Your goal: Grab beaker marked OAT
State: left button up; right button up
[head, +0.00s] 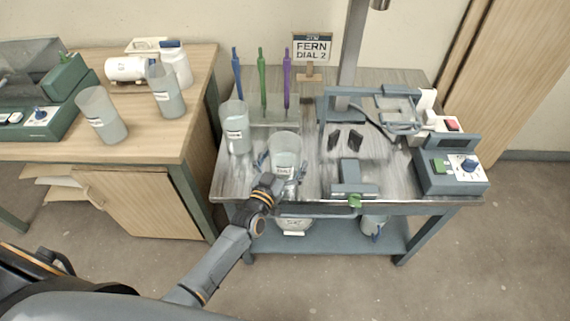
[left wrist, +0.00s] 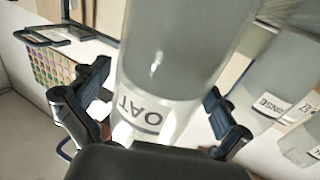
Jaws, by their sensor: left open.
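The beaker marked OAT (left wrist: 180,50) fills the middle of the left wrist view, its label upside down there. It is clear with greyish contents. In the head view this beaker (head: 285,143) stands near the front left of the metal-topped cart. My left gripper (head: 281,168) is open, with one finger on each side of the beaker. In the left wrist view the fingers of the left gripper (left wrist: 155,105) flank the beaker, with a visible gap at least on the left. Whether the right finger touches it I cannot tell. My right gripper is not in view.
Another labelled beaker (head: 236,130) stands just behind left; one marked RINSE (left wrist: 272,95) shows in the wrist view. Blue, green and purple tools (head: 263,80) stand in a rack behind. A control box (head: 452,172) is at the right. Two beakers (head: 103,117) (head: 166,92) stand on the wooden bench.

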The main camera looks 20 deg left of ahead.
pick_arm(q)
jog(key=c, duration=1.5)
jog(key=shift+r, duration=0.15)
jog(key=shift+c, duration=0.7)
jog(key=shift+r, duration=0.1)
